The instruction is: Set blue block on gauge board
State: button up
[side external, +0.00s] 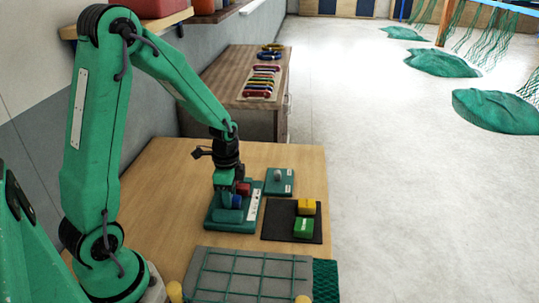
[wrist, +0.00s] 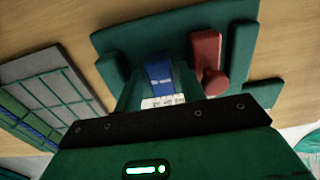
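The blue block (side external: 236,202) is at my gripper, low over the teal board (side external: 216,221) with a white label strip, which looks like the gauge board. In the wrist view the blue block (wrist: 158,74) lies between the two green fingers of my gripper (wrist: 160,85), with no clear gap on either side. I cannot tell whether the fingers press on it or whether it rests on the board. A red piece (side external: 243,188) with a rounded end stands on the board beside the block, right of it in the wrist view (wrist: 206,55).
A black mat (side external: 274,233) with a yellow block (side external: 306,206) and a green block (side external: 304,227) lies to the right. A small teal plate (side external: 288,174) with a grey knob is behind. A grey netted panel (side external: 250,273) is in front. Bare wood shows behind the board.

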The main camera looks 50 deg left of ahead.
jog(key=shift+o, duration=0.9)
jog(key=shift+r, duration=0.15)
jog(key=shift+r, duration=3.75)
jog(key=s+d+r+n+t, duration=0.5)
jog(key=s+d+r+n, duration=0.4)
jog(key=s+r, duration=0.2)
notch_tip(320, 180, up, 2)
jog(key=shift+s+d+r+t, duration=0.1)
jog(key=shift+s+d+t, duration=0.05)
jog(key=shift+d+t, duration=0.2)
